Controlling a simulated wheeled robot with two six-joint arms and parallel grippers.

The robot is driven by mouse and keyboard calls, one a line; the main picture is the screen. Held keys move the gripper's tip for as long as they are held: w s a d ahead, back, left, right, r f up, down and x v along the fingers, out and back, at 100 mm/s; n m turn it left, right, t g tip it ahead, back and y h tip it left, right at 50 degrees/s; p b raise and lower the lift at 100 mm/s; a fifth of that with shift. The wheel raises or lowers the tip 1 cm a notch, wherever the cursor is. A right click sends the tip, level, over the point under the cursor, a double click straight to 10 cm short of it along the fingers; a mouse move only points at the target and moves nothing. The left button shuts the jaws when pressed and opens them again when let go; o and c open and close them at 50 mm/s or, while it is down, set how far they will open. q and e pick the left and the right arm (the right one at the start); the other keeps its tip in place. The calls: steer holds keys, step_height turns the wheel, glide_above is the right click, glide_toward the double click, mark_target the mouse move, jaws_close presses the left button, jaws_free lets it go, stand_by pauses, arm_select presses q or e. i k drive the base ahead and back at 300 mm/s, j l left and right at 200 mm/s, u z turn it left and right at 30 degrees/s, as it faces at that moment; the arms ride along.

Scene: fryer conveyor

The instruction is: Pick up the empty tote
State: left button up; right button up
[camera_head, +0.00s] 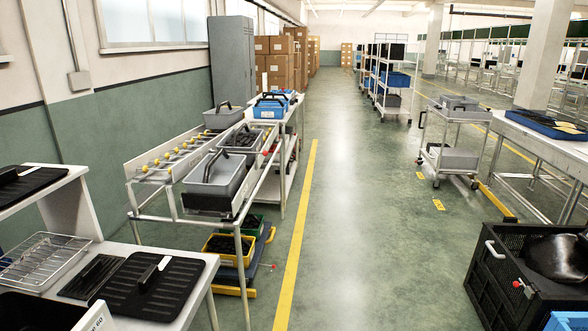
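Neither gripper is in view. A grey tote (213,181) with a dark handle stands at the near end of the white roller rack, left of centre. I see no contents in it, but its floor is only partly visible. Behind it a grey tote (248,154) holds dark pieces. Another grey tote (222,118) with a handle stands farther back on the left, and its inside is hidden. Blue totes (268,112) stand at the far end of the rack. I cannot tell for certain which tote the task means.
A table (205,272) with black trays and a wire basket fills the near left. A black crate (490,275) stands at the near right. A trolley (452,135) with grey totes stands beyond it. The aisle floor between is clear.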

mark_target(219, 173)
steer(key=i+l+u, duration=0.15)
steer(key=i+u, duration=0.3)
steer(key=i+l+u, duration=0.35)
steer(key=i+u, duration=0.15)
steer(key=i+l+u, duration=0.45)
steer(key=i+l, duration=0.1)
steer(key=i, duration=0.05)
